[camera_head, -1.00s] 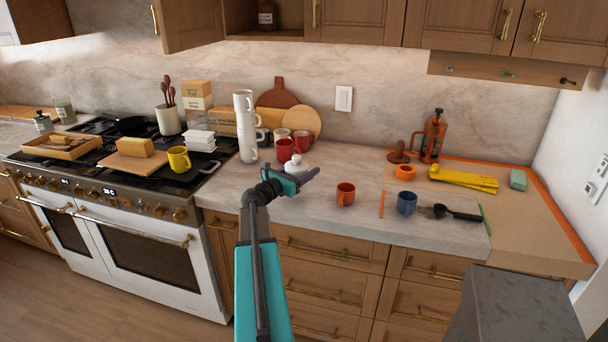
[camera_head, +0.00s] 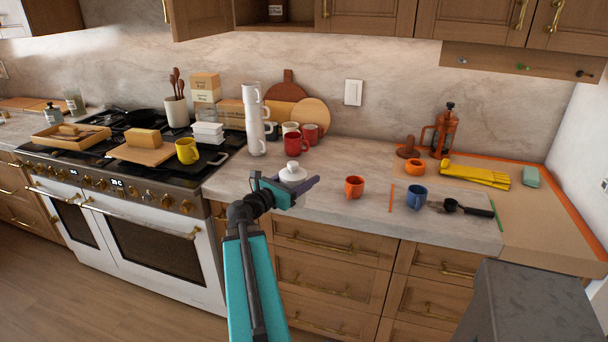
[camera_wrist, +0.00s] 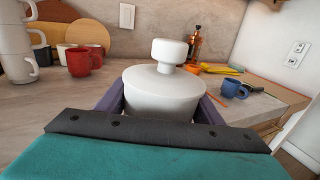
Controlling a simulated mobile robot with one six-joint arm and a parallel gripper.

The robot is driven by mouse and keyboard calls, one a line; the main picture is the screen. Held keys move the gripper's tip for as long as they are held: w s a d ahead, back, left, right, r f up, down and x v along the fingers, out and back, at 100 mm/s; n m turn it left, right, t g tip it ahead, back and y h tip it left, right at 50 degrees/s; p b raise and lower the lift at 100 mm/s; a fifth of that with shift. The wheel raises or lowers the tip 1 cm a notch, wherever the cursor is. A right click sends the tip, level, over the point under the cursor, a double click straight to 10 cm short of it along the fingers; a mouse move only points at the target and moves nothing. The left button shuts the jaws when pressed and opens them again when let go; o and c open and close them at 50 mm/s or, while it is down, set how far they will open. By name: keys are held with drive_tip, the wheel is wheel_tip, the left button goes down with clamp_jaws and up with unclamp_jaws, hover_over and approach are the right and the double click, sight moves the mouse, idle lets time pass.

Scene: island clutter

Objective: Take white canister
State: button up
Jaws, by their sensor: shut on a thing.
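The white canister (camera_wrist: 165,92) is a squat round body with a knobbed lid. It fills the middle of the wrist view, upright between the two purple fingers of my gripper (camera_wrist: 162,112). My gripper (camera_head: 296,184) is shut on it. In the head view the canister (camera_head: 292,172) shows just behind the teal gripper, over the front part of the counter. The lower part of the canister is hidden by the gripper, so I cannot tell whether it touches the counter.
A tall stack of white cups (camera_head: 255,120) and red mugs (camera_head: 296,143) stand behind to the left. An orange mug (camera_head: 354,187) and a blue mug (camera_head: 416,198) stand to the right. A grey block (camera_head: 525,305) is at the lower right.

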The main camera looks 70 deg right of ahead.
drive_tip(key=shift+s+a+r, duration=0.1)
drive_tip(key=shift+a+r, duration=0.05)
drive_tip(key=shift+a, duration=0.75)
